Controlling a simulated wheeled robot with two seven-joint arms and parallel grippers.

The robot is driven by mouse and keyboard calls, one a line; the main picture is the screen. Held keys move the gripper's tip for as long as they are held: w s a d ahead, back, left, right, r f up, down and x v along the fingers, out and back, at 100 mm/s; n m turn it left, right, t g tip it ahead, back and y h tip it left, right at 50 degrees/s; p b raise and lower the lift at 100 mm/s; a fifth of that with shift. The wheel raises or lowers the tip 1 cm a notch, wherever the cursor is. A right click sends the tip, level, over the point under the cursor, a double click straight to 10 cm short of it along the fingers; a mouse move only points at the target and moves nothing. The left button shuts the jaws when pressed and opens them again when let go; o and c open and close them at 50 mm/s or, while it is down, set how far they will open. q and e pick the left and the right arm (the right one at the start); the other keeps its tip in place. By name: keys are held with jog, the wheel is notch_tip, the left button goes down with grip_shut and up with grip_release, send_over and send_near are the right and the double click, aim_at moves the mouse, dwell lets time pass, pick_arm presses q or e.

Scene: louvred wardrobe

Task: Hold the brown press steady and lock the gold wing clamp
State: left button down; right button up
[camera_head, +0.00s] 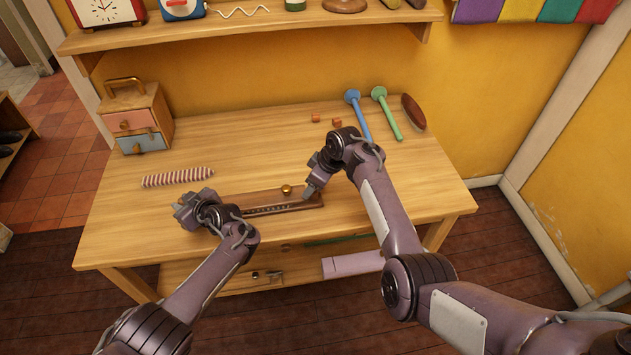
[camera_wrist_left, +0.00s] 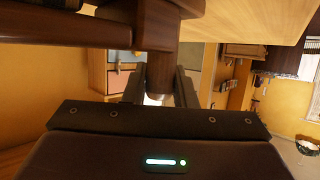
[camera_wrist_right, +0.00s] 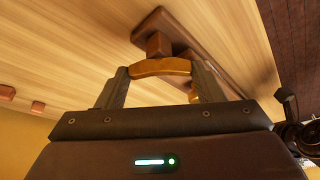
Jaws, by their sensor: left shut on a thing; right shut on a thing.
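The brown press (camera_head: 262,199) lies long and low on the table, with a gold knob (camera_head: 286,189) on it. My left gripper (camera_head: 182,208) is at its left end. In the left wrist view its fingers are shut on a round brown post (camera_wrist_left: 160,82) of the press. My right gripper (camera_head: 308,193) is at the press's right end. In the right wrist view its fingers are shut on the gold wing clamp (camera_wrist_right: 160,67), which sits over a brown block on the press. The head view hides the clamp behind the right gripper.
A striped roller (camera_head: 178,177) lies behind the left gripper. A small drawer box (camera_head: 136,118) stands at the back left. Two orange cubes, a blue mallet (camera_head: 359,112), a green mallet (camera_head: 387,112) and a brown brush (camera_head: 413,112) lie at the back right. The table's right side is clear.

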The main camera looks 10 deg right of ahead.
jog(key=m+h, duration=0.1)
jog(key=m, duration=0.1)
jog(key=m+t, duration=0.1)
jog(key=m, duration=0.2)
jog(key=shift+s+a+m+h, duration=0.15)
jog(key=shift+m+h, duration=0.15)
jog(key=shift+h, duration=0.1)
jog(key=shift+a+m+t+h, duration=0.1)
jog(key=shift+m+t+h, duration=0.45)
jog(key=shift+m, duration=1.65)
jog(key=shift+g+h, duration=0.25)
jog(key=o, duration=1)
jog(key=v, duration=1.2)
